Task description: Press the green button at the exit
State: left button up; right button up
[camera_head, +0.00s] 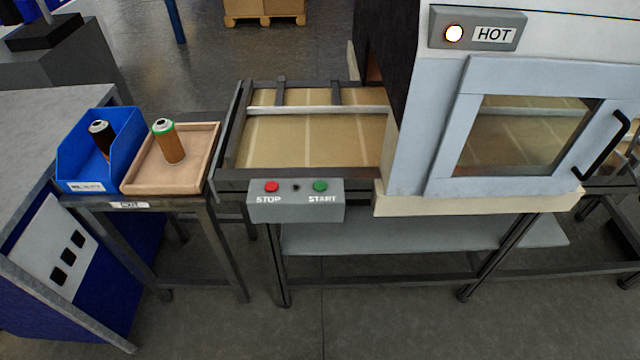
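A grey control box (296,206) is mounted on the front edge of the conveyor, left of the oven. Its green button (320,185) sits on the right of the top face, above the label START. A red button (271,186) sits on the left above the label STOP, with a small dark spot between them. A small stand to the left bears a label (128,205) that appears to read EXIT. Neither of my grippers is in view, and nothing covers the buttons.
The conveyor bed (310,143) runs into a white oven (520,130) marked HOT, with a lit lamp (454,33). A blue bin (125,150) holds a dark cartridge (102,137). A wooden tray (205,160) holds a brown, green-topped cartridge (168,142). The floor in front is clear.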

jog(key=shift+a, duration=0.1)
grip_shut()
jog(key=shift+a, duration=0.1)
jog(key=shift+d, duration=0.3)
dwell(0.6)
